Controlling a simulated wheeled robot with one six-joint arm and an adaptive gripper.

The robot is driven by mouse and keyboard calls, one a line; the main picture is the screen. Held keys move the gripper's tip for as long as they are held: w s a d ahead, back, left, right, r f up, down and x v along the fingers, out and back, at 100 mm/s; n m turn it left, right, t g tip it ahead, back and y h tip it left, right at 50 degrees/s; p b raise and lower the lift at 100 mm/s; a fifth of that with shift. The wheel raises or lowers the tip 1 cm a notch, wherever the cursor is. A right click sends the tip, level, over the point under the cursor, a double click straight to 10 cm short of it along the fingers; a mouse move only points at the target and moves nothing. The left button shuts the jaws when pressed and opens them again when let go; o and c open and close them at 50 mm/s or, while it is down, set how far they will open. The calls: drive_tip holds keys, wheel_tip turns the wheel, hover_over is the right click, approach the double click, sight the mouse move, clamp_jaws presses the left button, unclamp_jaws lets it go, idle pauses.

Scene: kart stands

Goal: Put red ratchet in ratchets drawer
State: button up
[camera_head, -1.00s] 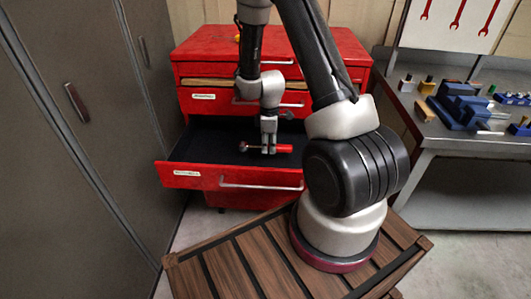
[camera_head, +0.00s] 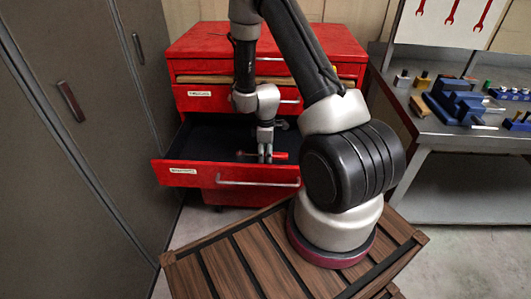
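The red ratchet (camera_head: 281,156) is low inside the open drawer (camera_head: 196,178) of the red cabinet, its handle to the right and its head to the left. The drawer has a dark interior and a white label too small to read. My gripper (camera_head: 266,158) points down into the drawer, with its fingers at the middle of the ratchet. Two finger tips show, but whether they still press on the ratchet is too small to tell. Whether the ratchet touches the drawer floor is also unclear.
A closed labelled drawer (camera_head: 199,95) sits above the open one. Grey lockers (camera_head: 60,150) stand close on the left. A workbench (camera_head: 455,140) with blue fixtures stands on the right. The open drawer's left part is clear.

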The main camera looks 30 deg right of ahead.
drive_tip(key=shift+r, duration=0.1)
wheel_tip(320, 180, up, 15)
wheel_tip(320, 180, up, 12)
drive_tip(key=m+t, duration=0.2)
drive_tip(key=m, duration=0.2)
hover_over(265, 153)
drive_tip(key=s+a, duration=0.1)
drive_tip(key=s, duration=0.3)
drive_tip(key=s+a+r+m+t, duration=0.2)
drive_tip(key=s+r+m, duration=0.5)
drive_tip(key=s+r, duration=0.8)
drive_tip(key=s, duration=0.4)
drive_tip(key=shift+s+r, duration=0.25)
